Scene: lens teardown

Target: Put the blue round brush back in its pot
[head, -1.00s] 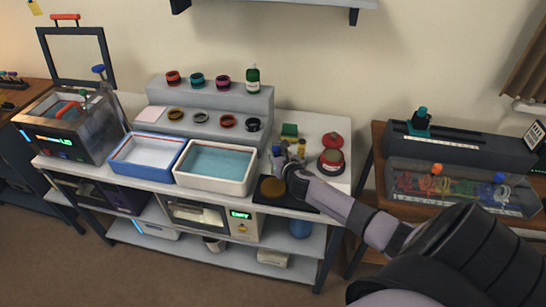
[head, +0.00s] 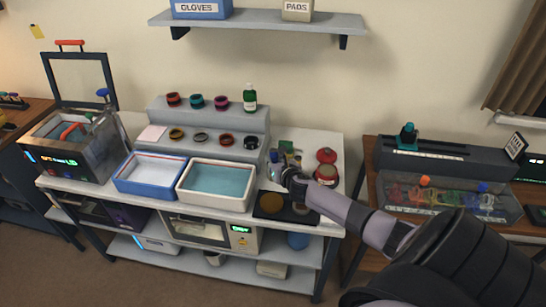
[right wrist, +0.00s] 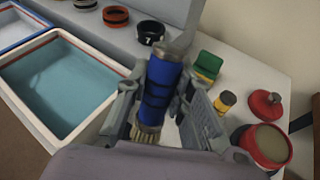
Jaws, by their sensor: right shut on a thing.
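The blue round brush (right wrist: 160,88) is in my right gripper in the right wrist view, its blue, dark-banded body between the fingers. Its pale bristles (right wrist: 147,133) show at the lower end. My right gripper (head: 279,170) is shut on it and is over the back-right part of the white bench in the head view. I cannot pick out the brush's pot for certain in either view; the gripper and brush cover part of the bench. My left gripper is not in view.
A cream tray of bluish liquid (head: 218,180) lies left of the gripper. A green-and-yellow block (right wrist: 208,66), a small yellow-and-dark bottle (right wrist: 225,102) and an open red pot (right wrist: 266,145) stand to the right. A dark mat (head: 296,212) lies at the bench front.

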